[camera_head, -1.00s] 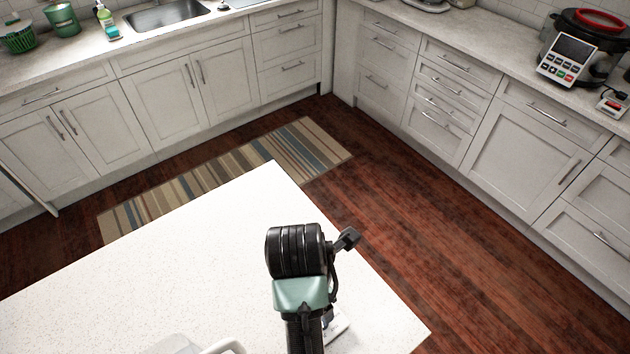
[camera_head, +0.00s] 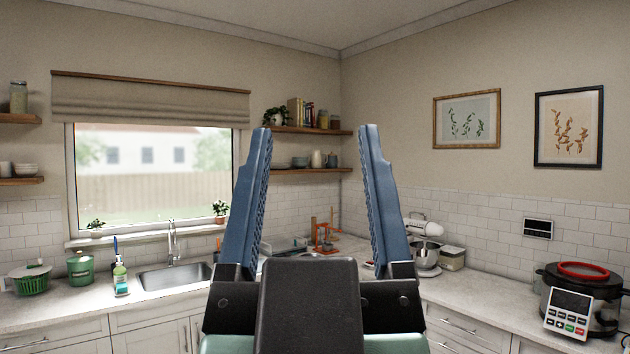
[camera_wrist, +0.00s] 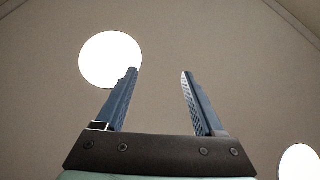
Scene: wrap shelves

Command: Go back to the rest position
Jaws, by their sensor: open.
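My gripper (camera_head: 315,140) stands upright in the middle of the head view, close to the camera. Its two blue fingers point up and are spread wide, with nothing between them. In the wrist view my gripper (camera_wrist: 158,75) is also open and empty, and it faces the ceiling (camera_wrist: 230,45). The gripper touches nothing. It hides part of the counter and the back corner of the kitchen in the head view.
A cooker (camera_head: 585,300) and stand mixer (camera_head: 425,245) stand at right. Wall shelves (camera_head: 305,130) hang behind. Space around the fingers is clear.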

